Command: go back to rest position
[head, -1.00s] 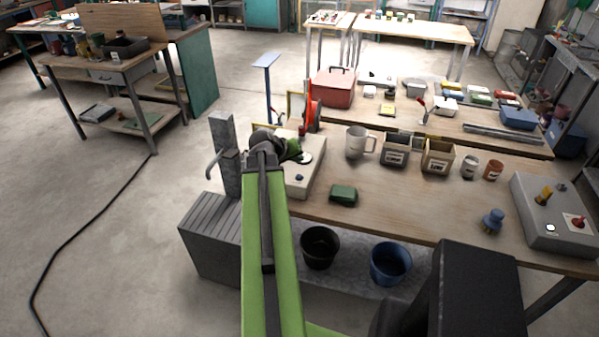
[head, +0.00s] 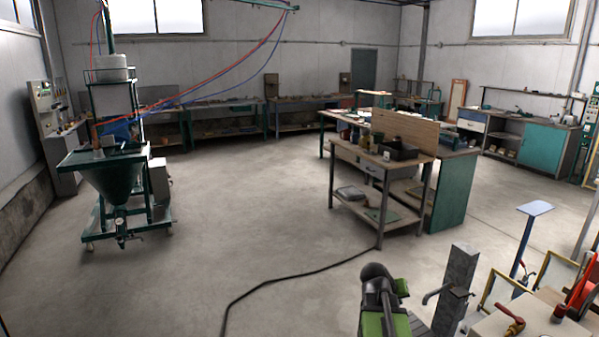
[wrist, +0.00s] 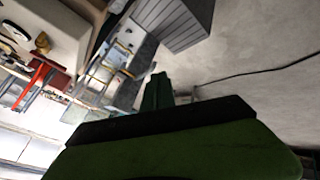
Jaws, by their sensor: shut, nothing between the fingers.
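My gripper (wrist: 157,92) shows in the wrist view as a narrow green piece at the middle, its fingers together with nothing between them. It points out over the grey floor and is clear of any object. In the head view only a green and black part of my arm (head: 385,305) shows at the bottom edge, left of the grey post; my fingertips cannot be made out there.
A ribbed grey block (wrist: 170,22) shows in the wrist view. A black cable (head: 300,273) crosses the floor. A green-framed hopper machine (head: 115,185) stands left; open floor lies between.

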